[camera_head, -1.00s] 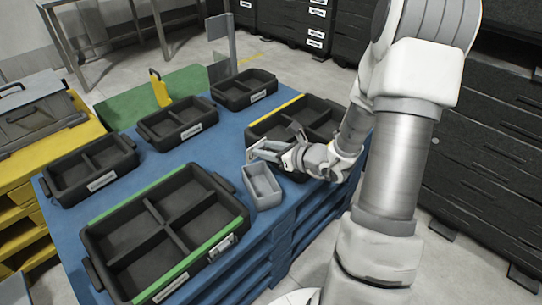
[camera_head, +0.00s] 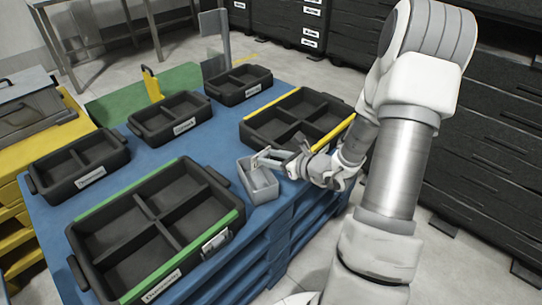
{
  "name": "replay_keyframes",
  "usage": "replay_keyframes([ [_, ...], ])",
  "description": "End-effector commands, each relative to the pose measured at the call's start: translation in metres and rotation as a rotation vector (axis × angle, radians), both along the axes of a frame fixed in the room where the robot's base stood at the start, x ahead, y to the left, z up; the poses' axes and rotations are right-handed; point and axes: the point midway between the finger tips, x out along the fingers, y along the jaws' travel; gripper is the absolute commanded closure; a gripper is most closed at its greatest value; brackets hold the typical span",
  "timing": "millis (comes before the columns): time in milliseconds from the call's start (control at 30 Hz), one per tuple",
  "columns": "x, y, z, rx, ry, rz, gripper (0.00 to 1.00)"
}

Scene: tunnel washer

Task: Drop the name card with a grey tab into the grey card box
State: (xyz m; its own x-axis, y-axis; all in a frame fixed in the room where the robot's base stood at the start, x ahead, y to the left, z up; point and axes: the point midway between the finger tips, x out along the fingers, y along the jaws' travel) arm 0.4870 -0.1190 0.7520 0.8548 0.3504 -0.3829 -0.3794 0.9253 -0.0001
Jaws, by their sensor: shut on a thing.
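The grey card box (camera_head: 262,194) is a small open tray at the right edge of the blue surface, between two large black crates. My gripper (camera_head: 274,158) is at its far right rim, low over the opening. It is shut on a thin, light grey piece (camera_head: 264,156), which I take to be the name card. The piece reaches left over the box's far end. Its tab and print are too small to make out, and the fingers partly hide it. I cannot tell whether it touches the box.
A green-striped crate (camera_head: 160,283) stands in front of the box, and a yellow-striped crate (camera_head: 256,143) behind it. Several smaller black trays, one at the left (camera_head: 80,190), line the far side. The blue pallet surface (camera_head: 163,154) is bare between them.

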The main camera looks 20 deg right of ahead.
Motion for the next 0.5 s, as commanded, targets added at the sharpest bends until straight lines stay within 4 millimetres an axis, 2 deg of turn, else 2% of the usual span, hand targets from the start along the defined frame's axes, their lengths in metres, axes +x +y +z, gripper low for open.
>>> replay_keyframes([
  [100, 0.0002, 0.0000, 0.0009, 0.000, 0.000, 0.000, 1.00],
  [133, 0.0001, -0.0001, 0.0009, 0.000, 0.000, 0.000, 0.55],
  [300, 0.0001, -0.0001, 0.0009, 0.000, 0.000, 0.000, 0.24],
  [333, 0.0001, 0.0001, 0.0009, 0.000, 0.000, 0.000, 0.22],
  [500, 0.0000, 0.0000, 0.0009, 0.000, 0.000, 0.000, 0.22],
])
